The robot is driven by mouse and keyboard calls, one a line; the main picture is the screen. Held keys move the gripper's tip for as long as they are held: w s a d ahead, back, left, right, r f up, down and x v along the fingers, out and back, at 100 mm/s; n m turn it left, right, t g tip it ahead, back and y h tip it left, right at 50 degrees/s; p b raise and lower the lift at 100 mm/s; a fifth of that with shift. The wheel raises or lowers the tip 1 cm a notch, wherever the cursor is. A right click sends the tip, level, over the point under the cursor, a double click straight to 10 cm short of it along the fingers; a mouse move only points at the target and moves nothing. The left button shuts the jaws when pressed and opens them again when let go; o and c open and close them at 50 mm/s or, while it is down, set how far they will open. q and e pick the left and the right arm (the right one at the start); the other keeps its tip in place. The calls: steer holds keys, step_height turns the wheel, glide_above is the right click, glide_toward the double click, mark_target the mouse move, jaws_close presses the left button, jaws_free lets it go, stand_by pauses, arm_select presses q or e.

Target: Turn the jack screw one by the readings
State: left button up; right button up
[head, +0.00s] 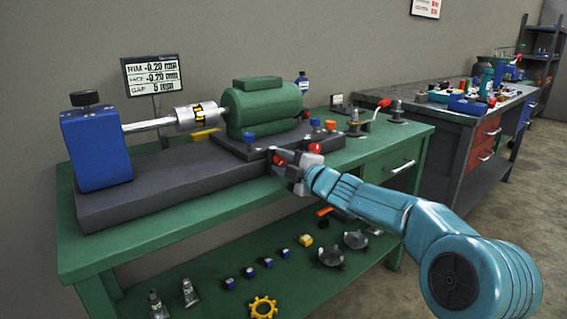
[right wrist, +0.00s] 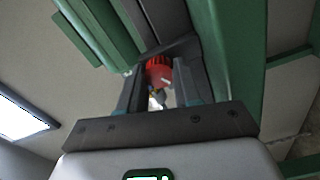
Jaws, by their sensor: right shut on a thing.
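The green motor (head: 262,106) sits on a dark base (head: 160,178), coupled by a silver shaft (head: 150,124) to a blue block (head: 97,150). A readings display (head: 153,75) behind seems to show rim -0.20 mm, a face value near -0.20 mm and a gap of 5 mm. My right gripper (head: 280,160) is at the base's front edge, shut on a red screw knob (right wrist: 158,72), which shows between its fingers in the right wrist view. Another red knob (head: 315,148) is just right of it. I cannot tell the knobs' numbers. My left gripper is not in view.
Blue knob (head: 249,138) and orange knob (head: 330,125) stand around the motor's feet. The lower shelf (head: 215,300) holds small parts. A cluttered second bench (head: 450,113) stands beyond.

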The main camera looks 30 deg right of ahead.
steer(key=shift+f, duration=0.1)
steer(key=o, duration=1.1)
steer(key=shift+c, duration=0.2)
steer(key=s+d+p, duration=0.1)
steer(key=s, duration=1.5)
steer(key=shift+s, duration=0.2)
steer(key=shift+w, duration=0.1)
